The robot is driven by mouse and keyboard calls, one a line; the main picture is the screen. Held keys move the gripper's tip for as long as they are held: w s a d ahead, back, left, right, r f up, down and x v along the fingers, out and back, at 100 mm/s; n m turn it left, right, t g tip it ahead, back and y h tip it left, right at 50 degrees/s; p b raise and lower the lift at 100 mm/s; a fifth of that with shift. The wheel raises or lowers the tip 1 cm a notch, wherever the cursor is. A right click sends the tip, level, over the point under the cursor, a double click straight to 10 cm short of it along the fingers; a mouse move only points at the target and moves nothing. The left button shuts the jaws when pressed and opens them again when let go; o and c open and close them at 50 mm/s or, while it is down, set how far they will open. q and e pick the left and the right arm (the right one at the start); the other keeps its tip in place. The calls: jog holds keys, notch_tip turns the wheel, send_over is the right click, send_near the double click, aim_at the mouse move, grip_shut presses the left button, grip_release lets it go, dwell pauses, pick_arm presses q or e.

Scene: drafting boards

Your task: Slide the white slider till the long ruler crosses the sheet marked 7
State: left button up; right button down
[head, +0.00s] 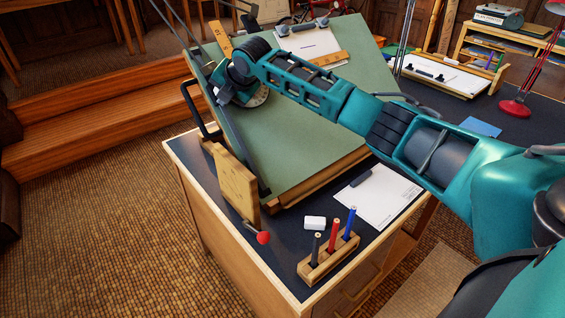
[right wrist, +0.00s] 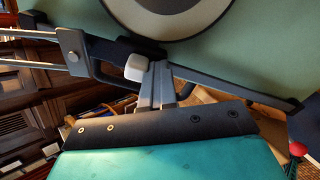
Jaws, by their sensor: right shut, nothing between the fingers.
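The white slider (right wrist: 136,67) sits on a dark rail along the board's edge in the right wrist view. I cannot make it out in the head view. My right gripper (right wrist: 158,72) is shut and empty, its grey fingers right beside the slider; I cannot tell if they touch. In the head view my right arm reaches across the green drafting board (head: 290,150) to its left edge and hides the fingers. A wooden ruler (head: 222,38) slants at the board's upper left. A white sheet (head: 308,44) is on the upper board; no number is readable. My left gripper is out of view.
A second wooden ruler piece (head: 328,58) lies below the sheet. A pen block (head: 327,260), a white eraser (head: 315,223) and a paper (head: 380,197) lie on the desk in front. A red-knobbed lever (head: 263,238) is at the desk's left side.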

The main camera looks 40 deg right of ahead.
jog(key=shift+w+r, duration=0.15)
jog(key=shift+r, duration=0.05)
jog(key=shift+f, duration=0.1)
jog(key=shift+s+f, duration=0.45)
jog(key=shift+f, duration=0.05)
jog(key=v, duration=0.7)
dwell(0.3)
jog(key=shift+d, duration=0.1)
